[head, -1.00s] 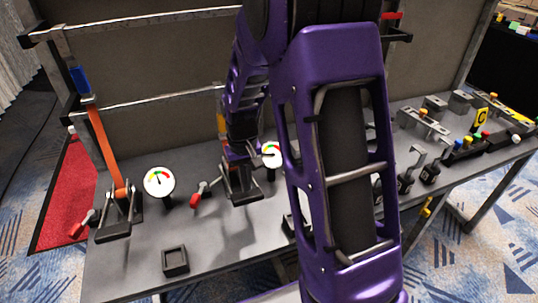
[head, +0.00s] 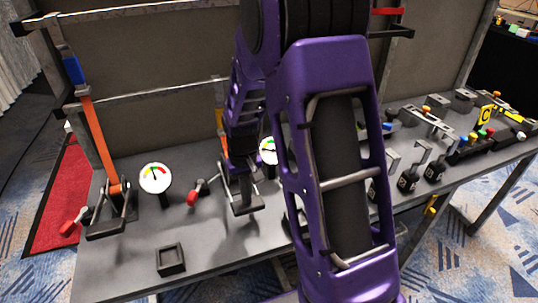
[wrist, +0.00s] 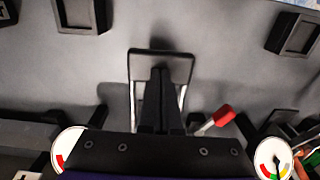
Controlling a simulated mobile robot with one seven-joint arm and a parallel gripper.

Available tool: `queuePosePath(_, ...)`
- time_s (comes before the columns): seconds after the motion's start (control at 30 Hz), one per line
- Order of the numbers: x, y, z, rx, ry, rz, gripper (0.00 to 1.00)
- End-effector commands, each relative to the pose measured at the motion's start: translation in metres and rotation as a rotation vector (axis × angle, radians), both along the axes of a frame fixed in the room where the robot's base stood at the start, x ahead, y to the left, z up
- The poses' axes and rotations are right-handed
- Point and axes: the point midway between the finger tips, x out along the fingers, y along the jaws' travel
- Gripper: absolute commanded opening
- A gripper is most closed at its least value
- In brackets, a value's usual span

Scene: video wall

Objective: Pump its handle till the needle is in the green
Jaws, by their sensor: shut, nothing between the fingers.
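The middle pump (head: 247,206) has a dark base and a yellow handle (head: 219,120), mostly hidden behind my arm. My gripper (head: 241,178) is over this pump, shut and empty. In the wrist view its dark fingers (wrist: 160,98) are together in front of the pump's black frame and silver rods; contact cannot be told. The middle pump's gauge (head: 268,150) is partly covered by my arm; its needle is unclear. The left pump (head: 112,222) has an orange lever (head: 99,140) with a blue grip (head: 73,70), standing tilted. Its white gauge (head: 155,178) has red, yellow and green marks.
A red-handled lever (head: 194,196) stands left of the middle pump, and another (head: 72,222) beside the left pump. An empty black tray (head: 170,260) lies near the front edge. More levers (head: 410,178) and coloured buttons (head: 480,138) stand at the right.

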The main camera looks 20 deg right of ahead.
Motion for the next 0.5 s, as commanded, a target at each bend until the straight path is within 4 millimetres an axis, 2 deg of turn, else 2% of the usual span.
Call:
queuePosePath(0.03,0.000,0.000,-0.008,0.000,-0.001,0.000,0.00)
queuePosePath(0.4,0.000,0.000,-0.038,0.000,0.000,0.000,0.00)
queuePosePath(0.47,0.000,0.000,-0.042,0.000,0.001,0.000,0.00)
queuePosePath(0.5,0.000,0.000,-0.038,0.000,0.000,0.000,0.00)
